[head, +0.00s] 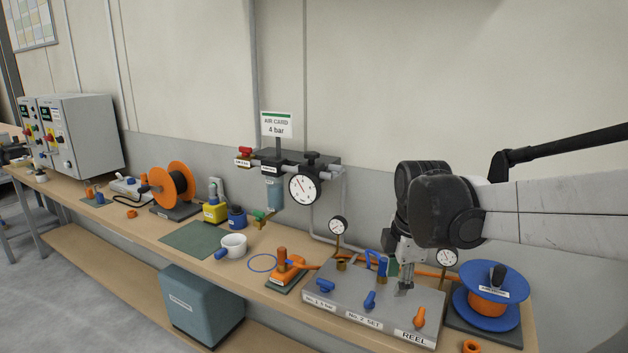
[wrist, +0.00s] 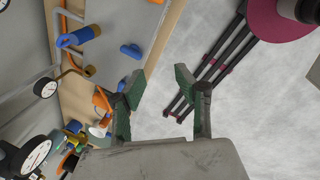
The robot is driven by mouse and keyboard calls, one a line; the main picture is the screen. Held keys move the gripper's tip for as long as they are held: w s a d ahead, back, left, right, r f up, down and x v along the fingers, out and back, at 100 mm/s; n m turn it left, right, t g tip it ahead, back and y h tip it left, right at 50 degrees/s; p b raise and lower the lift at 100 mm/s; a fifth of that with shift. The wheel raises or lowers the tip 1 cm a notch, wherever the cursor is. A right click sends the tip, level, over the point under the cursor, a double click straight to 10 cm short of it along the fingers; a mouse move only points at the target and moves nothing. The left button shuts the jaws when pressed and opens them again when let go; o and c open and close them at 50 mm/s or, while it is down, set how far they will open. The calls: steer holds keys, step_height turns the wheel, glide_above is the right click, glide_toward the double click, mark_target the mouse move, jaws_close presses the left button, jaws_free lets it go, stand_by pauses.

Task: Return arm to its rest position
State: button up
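My gripper (head: 405,280) hangs from the wrist on the right of the head view, over the grey valve panel (head: 335,299) on the bench. The panel carries blue levers, an orange lever and a label reading REEL. In the wrist view my gripper (wrist: 160,88) has its two green-padded fingers spread apart, with nothing between them. Bare grey floor shows beyond the gap. In the head view I cannot tell whether the fingertips touch the panel. My arm reaches in from the right edge.
A blue reel (head: 488,309) stands right of the panel. Gauges (head: 338,226) and an orange hose stand behind it. Left along the bench are a white cup (head: 234,245), a green mat (head: 194,239) and an orange reel (head: 166,186). The wall rises behind.

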steer(key=s+d+m+t, duration=0.2)
steer(key=s+m+t, duration=0.2)
steer(key=s+m, duration=1.5)
steer(key=shift+s+d+f+t, duration=0.3)
steer(key=shift+d+f, duration=0.1)
steer(key=shift+f, duration=0.05)
stand_by(1.5)
